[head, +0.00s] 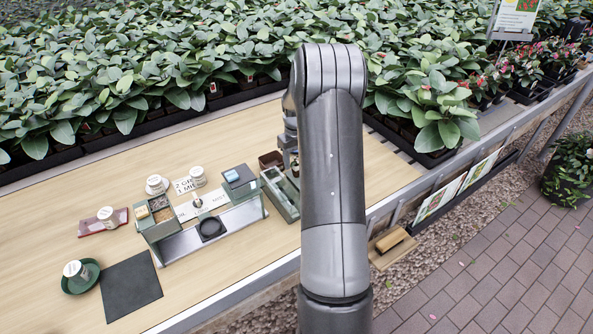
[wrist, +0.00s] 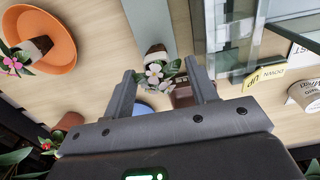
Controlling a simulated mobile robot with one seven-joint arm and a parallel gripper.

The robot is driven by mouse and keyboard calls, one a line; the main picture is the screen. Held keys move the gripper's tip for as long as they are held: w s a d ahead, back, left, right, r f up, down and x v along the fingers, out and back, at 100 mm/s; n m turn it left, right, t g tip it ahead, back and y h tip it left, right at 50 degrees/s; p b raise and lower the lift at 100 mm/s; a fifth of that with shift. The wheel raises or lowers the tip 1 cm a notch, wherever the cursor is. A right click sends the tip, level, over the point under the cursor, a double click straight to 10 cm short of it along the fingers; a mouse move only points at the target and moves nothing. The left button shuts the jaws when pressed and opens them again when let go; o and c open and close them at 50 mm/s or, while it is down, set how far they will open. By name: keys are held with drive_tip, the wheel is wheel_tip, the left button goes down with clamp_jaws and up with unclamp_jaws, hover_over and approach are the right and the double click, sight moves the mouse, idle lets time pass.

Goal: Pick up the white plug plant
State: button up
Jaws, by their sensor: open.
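The white plug plant (wrist: 157,75) has white petals with pink centres and a dark root plug, and it shows in the wrist view at the upper middle. My gripper (wrist: 160,66) is open, with one finger on each side of the white plug plant in the picture. I cannot tell whether the fingers touch it or how deep it sits between them. In the head view my arm covers the gripper and I do not see the white plug plant there.
In the wrist view an orange saucer (wrist: 55,35) holds a pink-flowered plug, and a glass-sided frame (wrist: 235,35) stands at right. In the head view the wooden table (head: 230,140) bears a green rack, a dark mat (head: 131,286) and a green dish (head: 75,288). Leafy plants line the back.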

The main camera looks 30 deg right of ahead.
drive_tip(key=f, duration=0.4)
drive_tip(key=shift+w+d+f, duration=0.15)
drive_tip(key=shift+w+f, duration=0.05)
drive_tip(key=shift+f, duration=0.1)
drive_tip(key=shift+c, duration=0.4)
drive_tip(key=c, duration=1)
drive_tip(key=shift+o, duration=0.2)
drive_tip(key=shift+r, duration=0.1)
